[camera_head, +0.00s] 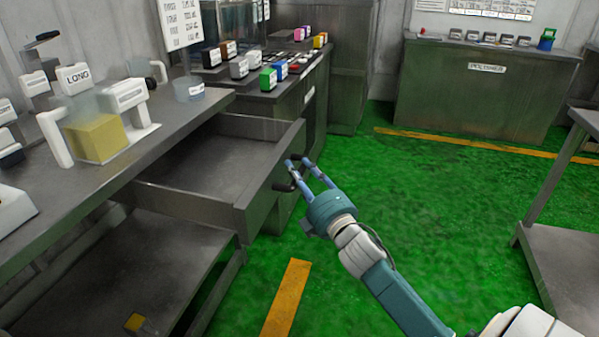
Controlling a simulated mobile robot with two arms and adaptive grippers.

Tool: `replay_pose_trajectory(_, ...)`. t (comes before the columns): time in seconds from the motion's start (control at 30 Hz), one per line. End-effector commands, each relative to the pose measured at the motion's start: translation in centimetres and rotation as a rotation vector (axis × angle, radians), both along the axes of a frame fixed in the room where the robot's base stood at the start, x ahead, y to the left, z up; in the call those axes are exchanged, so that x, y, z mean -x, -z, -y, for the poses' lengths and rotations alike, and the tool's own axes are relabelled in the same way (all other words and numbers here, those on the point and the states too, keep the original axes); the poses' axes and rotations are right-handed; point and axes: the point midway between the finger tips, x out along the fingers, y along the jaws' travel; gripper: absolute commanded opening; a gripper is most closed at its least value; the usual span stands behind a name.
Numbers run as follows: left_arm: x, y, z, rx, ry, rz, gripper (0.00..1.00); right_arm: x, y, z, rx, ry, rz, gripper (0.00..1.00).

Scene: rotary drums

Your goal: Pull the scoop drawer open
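The scoop drawer (205,165) is a grey metal drawer under the left workbench. It stands pulled far out, and its inside looks empty. My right gripper (293,172) is at the outer face of the drawer's front panel (268,180), near its middle. Its two blue fingers point at the panel and lie apart from each other. Dark parts show at the fingertips, and I cannot tell handle from finger pads there, nor whether the fingers grip anything. My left gripper is not in view.
The workbench (180,112) carries a clear container with a yellow block (97,138) and a clear cup (188,90). A lower shelf (130,275) lies under the drawer. Another table (560,250) stands at right. Green floor between is clear.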

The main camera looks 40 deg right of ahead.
Motion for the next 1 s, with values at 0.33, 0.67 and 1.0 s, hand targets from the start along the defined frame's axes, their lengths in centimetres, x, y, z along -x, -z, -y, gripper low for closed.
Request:
replay_pose_trajectory(0.33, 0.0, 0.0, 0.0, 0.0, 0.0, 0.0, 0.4, 2.7, 0.5, -0.4, 0.001, -0.001, -0.002, 0.32)
replay_pose_trajectory(0.67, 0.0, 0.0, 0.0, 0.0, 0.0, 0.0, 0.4, 9.4, 1.4, -1.2, -0.002, 0.001, -0.003, 0.32)
replay_pose_trajectory(1.0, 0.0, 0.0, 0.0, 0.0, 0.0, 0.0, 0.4, 11.8, 1.6, -1.5, 0.001, 0.0, 0.0, 0.32)
